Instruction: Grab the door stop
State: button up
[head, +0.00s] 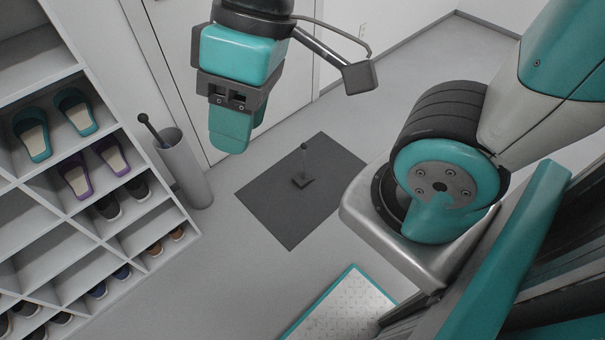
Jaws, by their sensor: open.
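The door stop (303,180) looks like a small dark block with a thin upright rod. It stands on the dark grey mat (275,213) on the floor, near the mat's middle. My gripper (231,145) hangs up and to the left of it in the picture, in front of the door, clear of the mat. Its jaws are open, and I see nothing held. From this side the fingers overlap, so the gap between them is hidden.
A shoe rack (85,215) with slippers and shoes fills the left side. A grey cylindrical stand (184,170) holding a dark-handled stick stands between rack and mat. A white door (285,75) is behind.

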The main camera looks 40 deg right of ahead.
aim_at(301, 180)
jog(key=z, duration=0.2)
jog(key=i, duration=0.45)
jog(key=z, duration=0.7)
jog(key=i, duration=0.9)
jog(key=z, duration=0.3)
